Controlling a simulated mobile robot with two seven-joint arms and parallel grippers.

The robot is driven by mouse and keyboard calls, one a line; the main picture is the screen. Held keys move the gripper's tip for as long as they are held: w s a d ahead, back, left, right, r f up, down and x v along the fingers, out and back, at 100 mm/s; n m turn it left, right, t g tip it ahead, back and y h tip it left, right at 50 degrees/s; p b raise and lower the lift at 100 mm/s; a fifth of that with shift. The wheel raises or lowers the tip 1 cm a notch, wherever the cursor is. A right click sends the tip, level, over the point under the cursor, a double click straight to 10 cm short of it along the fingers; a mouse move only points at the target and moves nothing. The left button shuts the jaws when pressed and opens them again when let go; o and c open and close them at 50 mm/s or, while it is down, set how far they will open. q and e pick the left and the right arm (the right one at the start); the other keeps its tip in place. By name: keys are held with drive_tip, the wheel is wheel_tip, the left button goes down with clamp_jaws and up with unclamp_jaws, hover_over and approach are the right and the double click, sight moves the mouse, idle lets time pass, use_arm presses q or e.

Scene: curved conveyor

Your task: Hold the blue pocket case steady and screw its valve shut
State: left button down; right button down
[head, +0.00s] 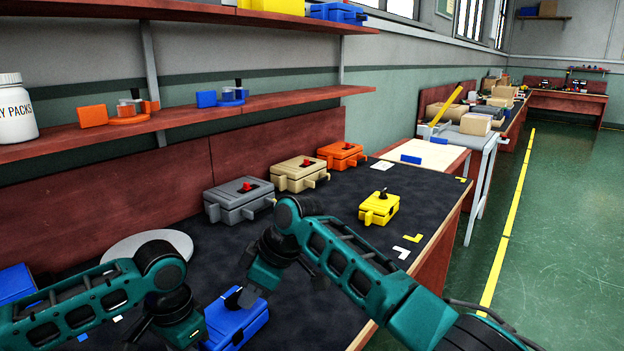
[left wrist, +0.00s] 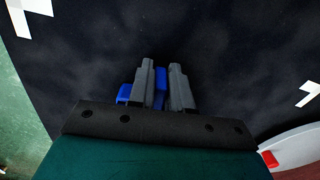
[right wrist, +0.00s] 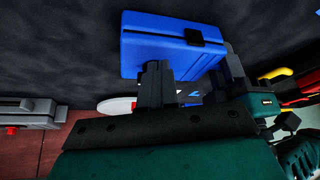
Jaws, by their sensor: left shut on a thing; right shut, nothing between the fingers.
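The blue pocket case (head: 243,328) stands on the dark mat at the bottom of the head view. In the right wrist view the blue case (right wrist: 160,48) shows a black latch. My left gripper (head: 198,335) is at its left side; in the left wrist view its fingers (left wrist: 165,80) are shut on a blue part of the case. My right gripper (head: 238,298) is at the top of the case, and its fingers (right wrist: 154,75) are shut and empty. I cannot see the valve of the blue case; the right gripper covers that area.
Grey (head: 240,198), beige (head: 298,172) and orange (head: 340,154) cases with red valves line the back of the bench. A yellow case (head: 379,207) stands to the right. A white disc (head: 130,247) lies behind my left arm. Mat is clear between the blue and yellow cases.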

drive_tip(key=shift+w+d, duration=0.1)
drive_tip(key=shift+w, duration=0.15)
drive_tip(key=shift+w+d, duration=0.1)
drive_tip(key=shift+w, duration=0.4)
drive_tip(key=shift+w, duration=0.4)
idle(0.4)
drive_tip(key=shift+d, duration=0.3)
wheel_tip(320, 180, up, 6)
idle(0.5)
drive_tip(key=shift+d, duration=0.1)
